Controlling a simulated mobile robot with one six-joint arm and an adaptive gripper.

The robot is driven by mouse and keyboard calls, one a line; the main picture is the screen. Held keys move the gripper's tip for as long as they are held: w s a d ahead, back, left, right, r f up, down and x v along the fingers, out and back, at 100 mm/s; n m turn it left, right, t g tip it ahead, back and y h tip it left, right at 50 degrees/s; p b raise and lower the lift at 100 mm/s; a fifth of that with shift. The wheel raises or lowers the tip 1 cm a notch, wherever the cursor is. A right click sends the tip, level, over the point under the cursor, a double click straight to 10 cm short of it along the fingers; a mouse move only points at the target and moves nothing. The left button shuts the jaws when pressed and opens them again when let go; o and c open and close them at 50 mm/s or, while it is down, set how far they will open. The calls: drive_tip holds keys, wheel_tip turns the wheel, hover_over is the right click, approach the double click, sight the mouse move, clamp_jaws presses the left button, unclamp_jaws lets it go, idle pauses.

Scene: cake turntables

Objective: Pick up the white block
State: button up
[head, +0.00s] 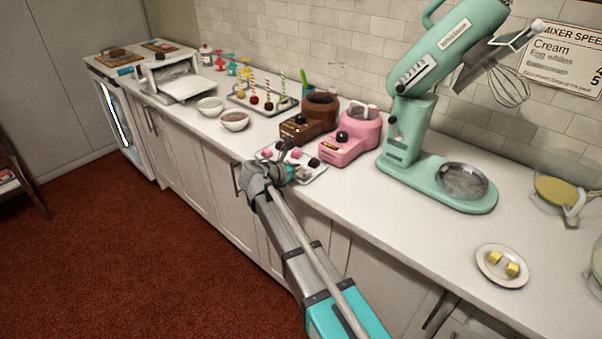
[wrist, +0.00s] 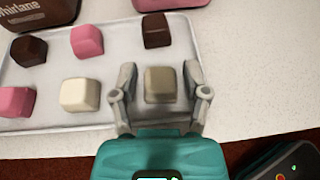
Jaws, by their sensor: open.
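In the wrist view a cream-white block (wrist: 80,94) sits on a pale tray (wrist: 60,55), to the left of my gripper's left finger. My gripper (wrist: 160,82) is open, with one finger on each side of a beige-grey block (wrist: 160,85) at the tray's right end. That block looks darker than the cream one; I cannot tell if this is its colour or shadow. The fingers appear apart from it. In the head view my gripper (head: 292,172) is over the tray's front edge, and hides some blocks.
Brown (wrist: 156,31) and pink (wrist: 87,40) blocks share the tray. Behind it stand a brown machine (head: 304,127) and a pink machine (head: 350,143). A green mixer (head: 405,140) is to the right. Counter between the mixer and a small plate (head: 490,277) is clear.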

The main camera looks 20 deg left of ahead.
drive_tip(key=shift+c, duration=0.3)
drive_tip(key=c, duration=0.6)
drive_tip(key=shift+r, duration=0.15)
wheel_tip(320, 180, up, 3)
drive_tip(key=p, duration=0.2)
drive_tip(key=shift+f+p, duration=0.2)
drive_tip(key=shift+p, duration=0.2)
drive_tip(key=s+d+r+p, duration=0.1)
drive_tip(key=s+r+p, duration=0.2)
drive_tip(key=s, duration=0.1)
drive_tip(key=s+d+r+p, duration=0.1)
drive_tip(key=s+r+p, duration=0.2)
drive_tip(key=s, duration=0.2)
drive_tip(key=s+d+r+p, duration=0.2)
drive_tip(key=s+r+p, duration=0.2)
drive_tip(key=shift+s+r, duration=0.1)
drive_tip(key=shift+s, duration=0.15)
drive_tip(key=shift+s, duration=0.15)
